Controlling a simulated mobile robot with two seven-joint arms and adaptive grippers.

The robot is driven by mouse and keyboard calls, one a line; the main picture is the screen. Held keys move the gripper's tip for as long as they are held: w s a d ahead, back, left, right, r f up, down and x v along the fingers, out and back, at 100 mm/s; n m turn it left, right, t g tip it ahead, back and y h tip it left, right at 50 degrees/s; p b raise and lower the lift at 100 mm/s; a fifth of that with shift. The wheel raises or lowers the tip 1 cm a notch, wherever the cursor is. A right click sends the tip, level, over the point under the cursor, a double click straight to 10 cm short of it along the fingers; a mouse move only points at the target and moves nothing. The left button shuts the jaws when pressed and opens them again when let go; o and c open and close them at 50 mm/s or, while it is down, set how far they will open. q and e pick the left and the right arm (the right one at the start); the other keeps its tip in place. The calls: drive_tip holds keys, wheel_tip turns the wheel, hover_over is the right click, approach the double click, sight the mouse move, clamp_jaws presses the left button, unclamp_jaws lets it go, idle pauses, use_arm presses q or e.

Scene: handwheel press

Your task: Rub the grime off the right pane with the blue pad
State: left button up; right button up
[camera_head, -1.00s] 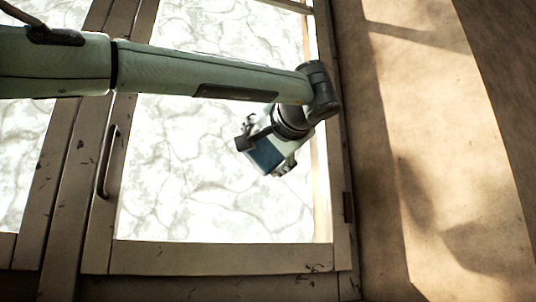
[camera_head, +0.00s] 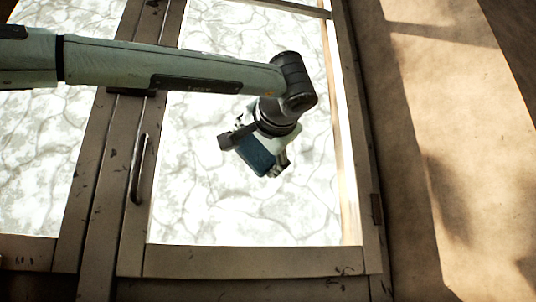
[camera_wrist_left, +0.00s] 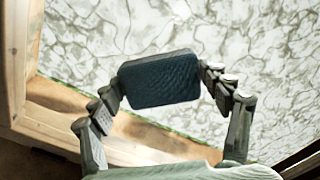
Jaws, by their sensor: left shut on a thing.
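The blue pad (camera_head: 254,156) is a dark blue rounded block in front of the right pane (camera_head: 205,200). My left gripper (camera_head: 262,150) is shut on the pad. The wrist view shows the pad (camera_wrist_left: 160,80) between the two fingers of my left gripper (camera_wrist_left: 162,88), with the pane (camera_wrist_left: 260,40) behind it. I cannot tell whether the pad touches the glass. The right pane is bright with grey-green, vein-like marks across it; I cannot tell grime from what lies behind the glass. My right gripper is not in view.
A wooden frame surrounds the pane, with a dark handle (camera_head: 138,168) on its left upright and a bottom rail (camera_head: 250,262). The left pane (camera_head: 40,170) shows similar marks. A sunlit tan wall (camera_head: 415,130) stands right of the frame.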

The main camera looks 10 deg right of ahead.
sight(184, 152)
use_arm(q)
drive_tip(key=shift+a, duration=7.2)
drive_tip(key=shift+s+b, duration=0.1)
drive_tip(key=shift+b, duration=0.2)
drive_tip(key=shift+s, duration=0.35)
drive_tip(key=shift+s+b, duration=0.35)
drive_tip(key=shift+s, duration=2.2)
drive_tip(key=s, duration=0.3)
